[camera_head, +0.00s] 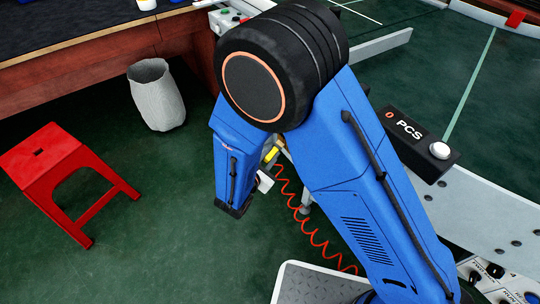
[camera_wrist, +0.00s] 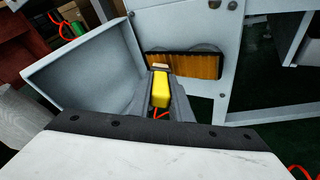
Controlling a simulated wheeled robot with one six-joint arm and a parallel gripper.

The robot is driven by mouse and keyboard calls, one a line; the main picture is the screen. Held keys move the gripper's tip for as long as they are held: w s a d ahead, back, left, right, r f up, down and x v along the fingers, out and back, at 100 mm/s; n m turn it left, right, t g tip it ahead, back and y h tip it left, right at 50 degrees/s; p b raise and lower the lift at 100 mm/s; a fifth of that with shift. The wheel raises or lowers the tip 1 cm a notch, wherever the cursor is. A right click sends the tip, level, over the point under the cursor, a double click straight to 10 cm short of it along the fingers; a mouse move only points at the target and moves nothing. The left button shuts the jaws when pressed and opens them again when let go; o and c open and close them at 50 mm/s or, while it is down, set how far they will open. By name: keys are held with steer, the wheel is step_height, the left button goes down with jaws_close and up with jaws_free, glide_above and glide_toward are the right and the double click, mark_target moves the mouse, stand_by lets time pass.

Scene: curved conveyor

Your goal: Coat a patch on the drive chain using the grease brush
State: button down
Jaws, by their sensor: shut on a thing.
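In the wrist view my gripper (camera_wrist: 160,80) is shut on the yellow handle (camera_wrist: 160,92) of the grease brush. A pale tip (camera_wrist: 160,66) shows at the far end of the brush. It overlaps the lower left part of a brown-gold, streaked strip with dark edges, which looks like the drive chain (camera_wrist: 185,66). Whether they touch, I cannot tell. The strip lies on a grey panel, with two rounded grey shapes at its upper edge. In the head view my arm hides most of the gripper and the chain; a small yellow piece (camera_head: 271,155) shows beside it.
A grey sheet-metal housing (camera_wrist: 85,70) stands left of the brush, close to my gripper. Open green floor lies at left.

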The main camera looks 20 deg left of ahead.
steer(key=s+d, duration=0.2)
steer(key=d, duration=0.1)
steer(key=shift+s, duration=0.3)
steer(key=shift+a, duration=0.1)
steer(key=shift+w+a, duration=1.35)
steer(key=shift+a, duration=0.1)
steer(key=s+a, duration=0.4)
steer(key=shift+s, duration=0.3)
